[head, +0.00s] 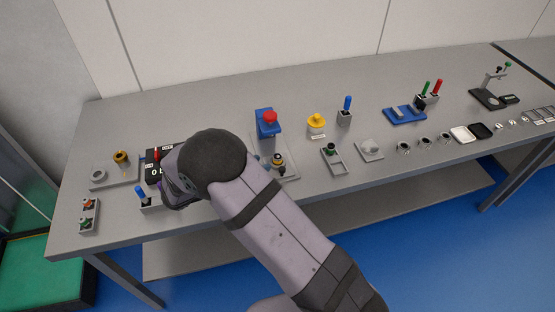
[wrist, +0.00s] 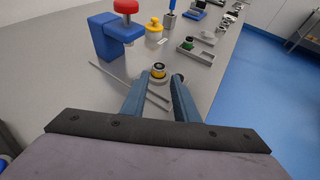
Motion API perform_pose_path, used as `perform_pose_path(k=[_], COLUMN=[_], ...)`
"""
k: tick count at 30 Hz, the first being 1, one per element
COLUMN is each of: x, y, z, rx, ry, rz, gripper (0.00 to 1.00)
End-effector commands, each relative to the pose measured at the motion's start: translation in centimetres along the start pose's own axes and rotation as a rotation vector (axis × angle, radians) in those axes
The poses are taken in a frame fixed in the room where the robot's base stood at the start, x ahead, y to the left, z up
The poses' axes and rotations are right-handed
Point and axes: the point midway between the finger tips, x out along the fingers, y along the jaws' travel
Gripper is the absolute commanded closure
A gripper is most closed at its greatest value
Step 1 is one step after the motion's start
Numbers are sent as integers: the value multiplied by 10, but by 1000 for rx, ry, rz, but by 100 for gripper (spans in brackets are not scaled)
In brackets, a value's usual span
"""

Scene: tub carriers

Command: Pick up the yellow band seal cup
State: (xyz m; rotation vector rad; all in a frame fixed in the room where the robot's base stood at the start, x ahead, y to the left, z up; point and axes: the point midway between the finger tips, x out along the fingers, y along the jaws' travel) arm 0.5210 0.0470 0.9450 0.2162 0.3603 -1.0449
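The yellow band seal cup (head: 278,161) is a small dark round piece with a yellow band, on a grey plate (head: 291,177) at the front middle of the bench. In the wrist view the cup (wrist: 158,71) shows just past the fingertips, in line with the gap between them. My gripper (wrist: 159,84) is open, with its two blue-grey fingers apart and nothing seen held. I cannot tell whether a finger touches the cup. In the head view my arm hides part of the plate and most of the gripper.
A blue press with a red knob (head: 268,121) stands right behind the cup. A yellow container (head: 316,124) and a blue-handled tool in a block (head: 346,110) are behind to the right. A grey tray (head: 334,160) lies to the right. The bench front edge is close.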

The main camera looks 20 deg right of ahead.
Motion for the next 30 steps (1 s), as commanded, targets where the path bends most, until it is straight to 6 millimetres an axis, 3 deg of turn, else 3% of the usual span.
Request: perform_pose_path(k=[19,30], x=[24,65], y=[3,1], z=[1,2], rx=[-10,-10], ry=[-9,-9], rz=[9,7], gripper=[73,73])
